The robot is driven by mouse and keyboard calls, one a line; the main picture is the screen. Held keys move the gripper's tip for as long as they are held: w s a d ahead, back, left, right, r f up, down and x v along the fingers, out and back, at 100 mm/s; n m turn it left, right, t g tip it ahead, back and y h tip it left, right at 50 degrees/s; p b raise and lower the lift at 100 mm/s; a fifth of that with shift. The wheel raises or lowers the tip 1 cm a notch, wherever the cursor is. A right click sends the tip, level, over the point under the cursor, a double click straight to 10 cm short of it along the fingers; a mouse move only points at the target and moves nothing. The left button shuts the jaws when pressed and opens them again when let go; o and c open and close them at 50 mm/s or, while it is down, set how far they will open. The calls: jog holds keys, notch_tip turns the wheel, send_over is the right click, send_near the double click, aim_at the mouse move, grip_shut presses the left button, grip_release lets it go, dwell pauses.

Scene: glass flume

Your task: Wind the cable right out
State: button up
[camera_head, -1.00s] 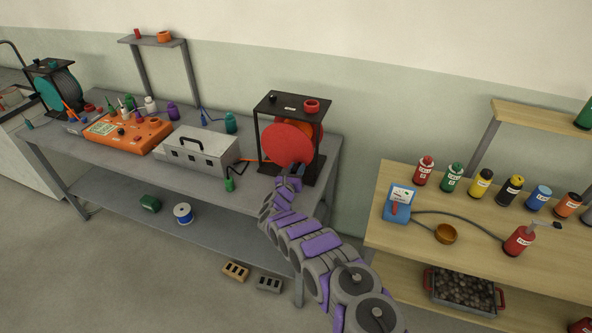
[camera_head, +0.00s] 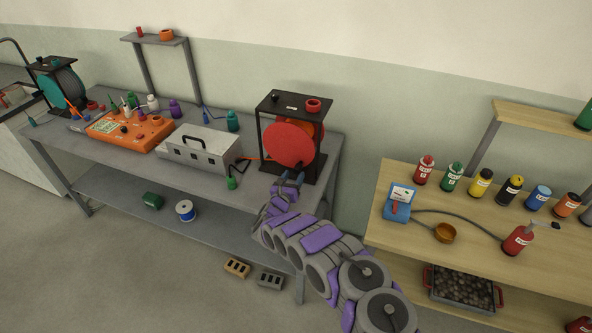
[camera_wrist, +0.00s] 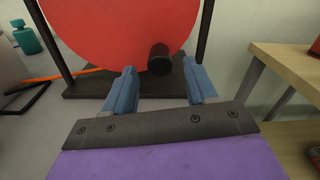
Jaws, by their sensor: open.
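The cable reel is a red disc (camera_head: 288,144) in a black frame (camera_head: 264,140) on the grey bench; in the wrist view the disc (camera_wrist: 115,35) fills the upper middle. A dark crank knob (camera_wrist: 159,58) sticks out from the disc's lower right. An orange cable (camera_wrist: 40,79) leaves the frame's lower left; it also shows in the head view (camera_head: 250,158). My gripper (camera_wrist: 160,80) is open and empty, its two blue fingers apart in front of the disc. The knob lies ahead of the gap, nearer the right finger. In the head view my gripper (camera_head: 292,178) is just before the frame.
A second reel (camera_head: 62,88) stands at the far left. A wooden bench (camera_head: 400,240) with several bottles is at the right, beyond a gap.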

jog(key=p+v, duration=0.2)
jog(key=v, duration=0.9)
jog(key=shift+s+a+p, duration=0.1)
jog(key=shift+s+p, duration=0.15)
jog(key=shift+p, duration=0.15)
dwell(0.7)
